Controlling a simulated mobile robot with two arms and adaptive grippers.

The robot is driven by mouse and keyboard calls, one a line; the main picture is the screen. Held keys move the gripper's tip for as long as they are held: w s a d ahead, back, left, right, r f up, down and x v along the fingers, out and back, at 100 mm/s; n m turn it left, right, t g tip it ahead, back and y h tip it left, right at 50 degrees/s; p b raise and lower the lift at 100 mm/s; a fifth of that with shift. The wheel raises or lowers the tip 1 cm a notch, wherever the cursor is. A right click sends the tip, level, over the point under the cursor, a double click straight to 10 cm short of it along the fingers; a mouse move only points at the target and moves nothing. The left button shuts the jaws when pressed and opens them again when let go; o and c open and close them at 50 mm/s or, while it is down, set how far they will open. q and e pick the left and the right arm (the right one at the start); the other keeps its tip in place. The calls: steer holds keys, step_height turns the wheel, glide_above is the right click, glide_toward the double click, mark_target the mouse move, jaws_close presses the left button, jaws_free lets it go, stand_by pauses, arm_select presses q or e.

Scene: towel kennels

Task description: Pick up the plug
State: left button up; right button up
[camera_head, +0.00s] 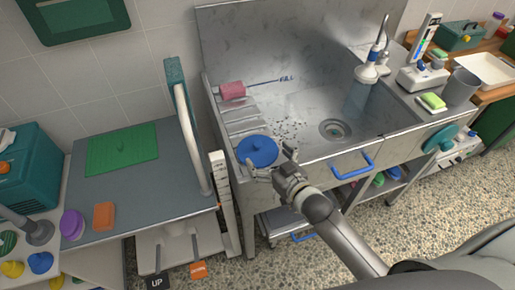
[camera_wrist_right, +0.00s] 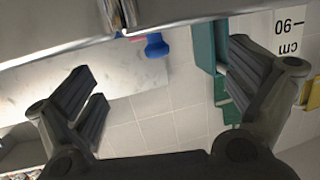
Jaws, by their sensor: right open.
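A blue round disc with a small raised knob, which looks like the plug (camera_head: 257,150), lies on the left front corner of the steel sink unit (camera_head: 300,62). My right gripper (camera_head: 269,162) is at the near side of the disc, with its fingers spread. In the right wrist view the right gripper (camera_wrist_right: 166,80) is open with nothing between its fingers. A blue knob (camera_wrist_right: 157,46) shows past a metal edge there, probably part of the plug. Whether a finger touches the disc cannot be told. My left gripper is not in view.
A pink roll (camera_head: 232,90) lies on the ribbed drainer behind the plug. The basin has a drain (camera_head: 335,129) and dark specks. A blue handle (camera_head: 352,164) sticks out at the front. A grey table (camera_head: 110,190) with a curved white bar stands left.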

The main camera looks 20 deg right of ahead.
mark_target(259, 146)
steer(key=shift+w+a+f, duration=0.15)
steer(key=shift+w, duration=1)
steer(key=shift+p+x, duration=0.8)
steer(key=shift+x, duration=1.4)
